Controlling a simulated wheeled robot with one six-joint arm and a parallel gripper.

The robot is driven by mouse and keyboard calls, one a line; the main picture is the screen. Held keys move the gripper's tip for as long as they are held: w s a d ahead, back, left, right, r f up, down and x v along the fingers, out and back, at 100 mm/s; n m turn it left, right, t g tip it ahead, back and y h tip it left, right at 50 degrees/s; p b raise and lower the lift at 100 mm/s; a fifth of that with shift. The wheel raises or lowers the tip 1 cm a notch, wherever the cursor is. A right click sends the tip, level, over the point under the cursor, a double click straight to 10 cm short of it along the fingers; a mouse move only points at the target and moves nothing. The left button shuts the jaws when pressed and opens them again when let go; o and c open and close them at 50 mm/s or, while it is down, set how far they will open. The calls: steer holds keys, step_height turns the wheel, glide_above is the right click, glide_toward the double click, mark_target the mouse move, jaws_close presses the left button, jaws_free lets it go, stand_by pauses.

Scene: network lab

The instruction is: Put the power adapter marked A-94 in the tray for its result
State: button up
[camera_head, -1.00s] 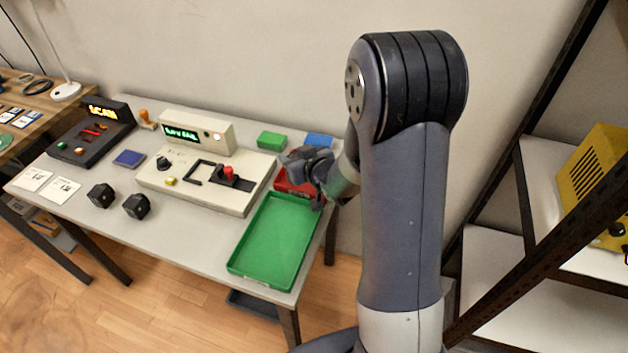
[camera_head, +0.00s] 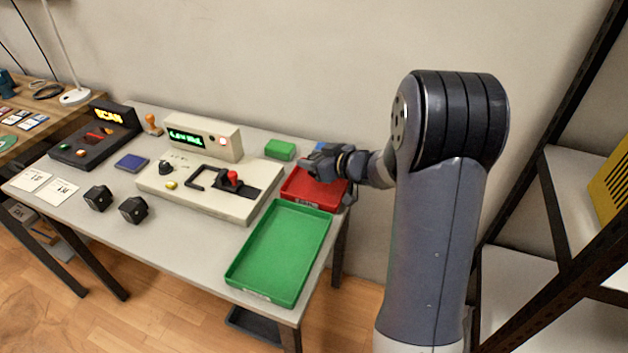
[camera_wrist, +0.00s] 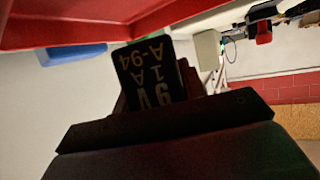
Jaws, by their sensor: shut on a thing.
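My gripper (camera_head: 318,166) is shut on a black power adapter and holds it at the back part of the red tray (camera_head: 322,205). In the wrist view the adapter (camera_wrist: 148,75) shows its label upside down, reading A-94, 1A and 9V. In the head view the adapter is hidden or too dark to tell from my gripper. The green tray (camera_head: 280,250) lies in front of the red one and is empty.
A beige tester (camera_head: 205,190) with a lit green display, hard to read, stands left of the trays. Two black adapters (camera_head: 98,197) lie at the table's front left. A green block (camera_head: 280,149) and a blue one stand behind the red tray. A dark shelf frame is at right.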

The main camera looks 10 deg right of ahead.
mark_target(313, 184)
steer(key=shift+f+b, duration=0.65)
steer(key=shift+f, duration=1.65)
steer(key=shift+f, duration=0.2)
steer(key=o, duration=1.2)
steer(key=shift+c, duration=0.2)
steer(key=shift+r, duration=0.2)
steer(key=shift+s+d+r, duration=0.15)
steer(key=shift+s, duration=0.05)
steer(key=p+v, duration=0.2)
steer(key=v, duration=0.9)
steer(key=shift+s+d, duration=0.1)
steer(key=shift+s, duration=0.1)
